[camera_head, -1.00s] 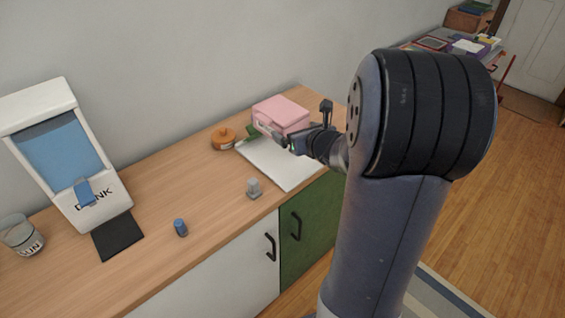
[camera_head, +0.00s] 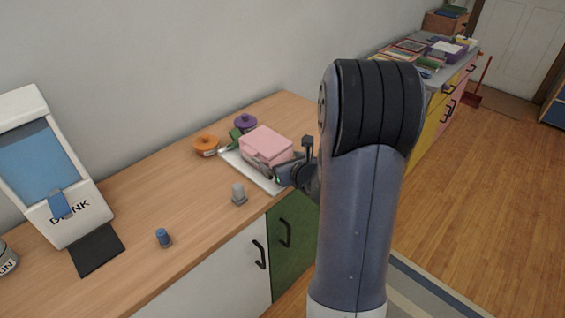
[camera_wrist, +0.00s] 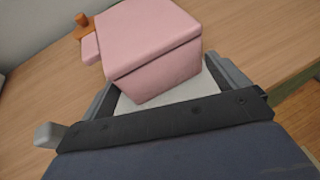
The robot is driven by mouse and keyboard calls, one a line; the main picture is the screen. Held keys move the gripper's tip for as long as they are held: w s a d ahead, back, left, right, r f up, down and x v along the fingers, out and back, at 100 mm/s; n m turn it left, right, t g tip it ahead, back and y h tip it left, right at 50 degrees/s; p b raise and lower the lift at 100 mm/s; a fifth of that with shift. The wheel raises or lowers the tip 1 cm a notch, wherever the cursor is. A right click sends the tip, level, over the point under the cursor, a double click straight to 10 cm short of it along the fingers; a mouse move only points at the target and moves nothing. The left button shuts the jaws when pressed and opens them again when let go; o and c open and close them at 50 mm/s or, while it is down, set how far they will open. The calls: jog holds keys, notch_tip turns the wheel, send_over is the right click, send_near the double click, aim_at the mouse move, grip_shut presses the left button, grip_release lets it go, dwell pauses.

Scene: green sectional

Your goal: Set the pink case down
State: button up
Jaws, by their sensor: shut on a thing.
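The pink case (camera_head: 266,143) is a boxy pink container with a lid, at the far right part of the wooden counter. It is over the white board (camera_head: 232,158), which it partly covers. My gripper (camera_head: 284,172) reaches it from the right and is shut on it. In the wrist view the pink case (camera_wrist: 152,50) sits tilted in the picture between the finger sides, with the white board (camera_wrist: 190,90) below it. I cannot tell whether its underside touches the board.
An orange lidded pot (camera_head: 205,143), a green item (camera_head: 235,134) and a purple lidded pot (camera_head: 245,122) stand behind the case. A grey stopper-like piece (camera_head: 239,193) and a blue one (camera_head: 163,237) stand nearer. A drink dispenser (camera_head: 55,165) is at left. Middle counter is fairly clear.

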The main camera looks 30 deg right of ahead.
jog(key=shift+f, duration=0.15)
jog(key=o, duration=0.7)
jog(key=shift+c, duration=0.2)
jog(key=shift+r, duration=0.3)
jog(key=a+p+v, duration=0.1)
jog(key=p+v, duration=0.1)
jog(key=v, duration=1)
jog(key=n+y+p, duration=0.3)
jog(key=y, duration=0.1)
send_near(281, 153)
jog(key=w, duration=0.1)
jog(key=shift+g, duration=0.5)
jog(key=x, duration=0.5)
jog(key=shift+a+f, duration=0.1)
jog(key=shift+a, duration=0.05)
jog(key=shift+x, duration=3.05)
